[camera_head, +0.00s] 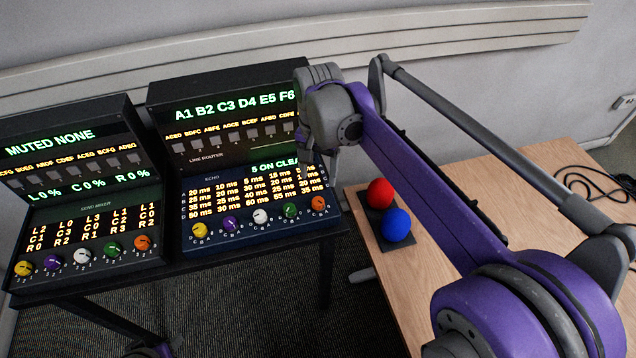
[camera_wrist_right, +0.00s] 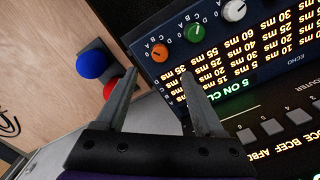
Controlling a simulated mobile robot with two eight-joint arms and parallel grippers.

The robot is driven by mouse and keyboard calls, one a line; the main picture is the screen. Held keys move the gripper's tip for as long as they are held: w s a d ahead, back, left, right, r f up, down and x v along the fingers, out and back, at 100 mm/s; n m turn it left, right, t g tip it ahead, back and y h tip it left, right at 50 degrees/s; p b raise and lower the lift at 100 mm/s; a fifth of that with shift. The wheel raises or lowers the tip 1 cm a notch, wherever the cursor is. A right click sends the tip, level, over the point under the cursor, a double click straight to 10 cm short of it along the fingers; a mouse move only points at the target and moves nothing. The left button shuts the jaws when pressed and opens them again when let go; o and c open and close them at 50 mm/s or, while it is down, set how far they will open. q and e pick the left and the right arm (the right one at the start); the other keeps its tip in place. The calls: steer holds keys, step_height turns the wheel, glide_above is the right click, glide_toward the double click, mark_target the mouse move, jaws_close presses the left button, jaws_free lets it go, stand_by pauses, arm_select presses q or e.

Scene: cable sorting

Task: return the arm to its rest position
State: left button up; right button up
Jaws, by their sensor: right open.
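My right arm (camera_head: 425,185) is purple and grey and reaches in from the right in the head view. Its gripper end (camera_head: 325,115) hangs in front of the right side of the echo and line router console (camera_head: 262,215), and its fingers are mostly hidden there. In the right wrist view, my right gripper (camera_wrist_right: 160,85) is open with nothing between its fingers. The console's knobs and lit text lie beyond the right finger. A red ball (camera_head: 380,192) and a blue ball (camera_head: 396,224) sit on a dark base on the wooden table.
The echo mixer console (camera_head: 85,205) stands at the left on a black stand. The wooden table (camera_head: 500,195) is at the right, with a black cable (camera_head: 595,185) at its far corner. The wall with a pale rail (camera_head: 250,45) is behind.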

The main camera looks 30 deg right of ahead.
steer(key=shift+r, duration=0.55)
steer(key=s+a+f+n+t, duration=0.2)
steer(key=s+a+f+n, duration=0.1)
steer(key=s+f+n, duration=0.2)
steer(key=s+a+f+n+t, duration=0.3)
steer(key=s+f+n, duration=0.2)
steer(key=s, duration=0.5)
steer(key=shift+s+a+f, duration=0.15)
steer(key=shift+a+f, duration=0.15)
steer(key=shift+f, duration=0.2)
